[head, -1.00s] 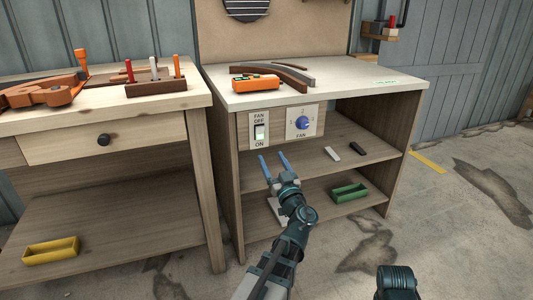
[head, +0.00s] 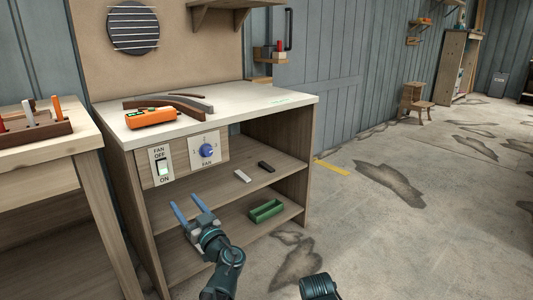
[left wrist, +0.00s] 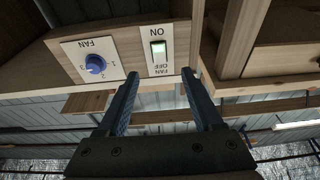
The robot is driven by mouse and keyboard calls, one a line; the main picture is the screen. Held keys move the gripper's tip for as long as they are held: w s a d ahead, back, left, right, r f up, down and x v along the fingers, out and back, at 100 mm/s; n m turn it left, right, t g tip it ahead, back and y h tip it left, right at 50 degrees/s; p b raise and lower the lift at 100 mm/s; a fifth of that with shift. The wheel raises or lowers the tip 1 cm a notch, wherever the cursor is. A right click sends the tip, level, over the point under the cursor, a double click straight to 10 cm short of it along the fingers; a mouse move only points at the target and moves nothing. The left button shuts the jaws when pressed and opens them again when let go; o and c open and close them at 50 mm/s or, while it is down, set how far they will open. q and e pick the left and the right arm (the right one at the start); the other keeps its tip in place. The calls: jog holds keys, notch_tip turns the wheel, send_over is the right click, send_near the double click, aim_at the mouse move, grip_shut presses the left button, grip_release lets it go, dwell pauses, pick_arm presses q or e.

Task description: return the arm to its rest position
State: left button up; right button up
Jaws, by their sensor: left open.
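My left gripper (head: 188,212) is open and empty, its two blue fingers in front of the workbench's open shelves, below the fan panel. In the left wrist view its fingers (left wrist: 160,90) stand apart with nothing between them. The fan switch (head: 161,168) is on the front of the workbench (head: 240,102); it also shows in the left wrist view (left wrist: 158,55). The blue fan knob (head: 207,151) is to its right and shows in the left wrist view (left wrist: 95,64). The gripper is apart from both. A dark part of mine shows at the bottom edge; my right gripper is not in view.
An orange device (head: 151,117) and curved dark strips (head: 180,102) lie on the bench top. A green bin (head: 266,210) is on the lower shelf. A wooden table (head: 50,160) stands at left. The concrete floor at right is open, with a small stool (head: 414,103) far back.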

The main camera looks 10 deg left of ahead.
pick_arm(q)
jog(key=s+d+f+m+g+h+p, duration=0.5)
jog(key=s+d+f+g+h+p, duration=0.25)
jog(key=d+f+p, duration=0.2)
jog(key=s+d+f+m+g+h+p, duration=0.2)
jog(key=s+d+m+g+h, duration=0.25)
jog(key=d, duration=0.45)
jog(key=s+d+f+m+g+h+p, duration=0.1)
jog(key=s+d+m+g+h+p, duration=0.15)
jog(key=s+d+m, duration=0.4)
notch_tip(320, 180, up, 37)
jog(key=d+n+p, duration=0.2)
jog(key=p, duration=3.5)
jog(key=shift+r+t, duration=0.15)
jog(key=shift+t, duration=0.3)
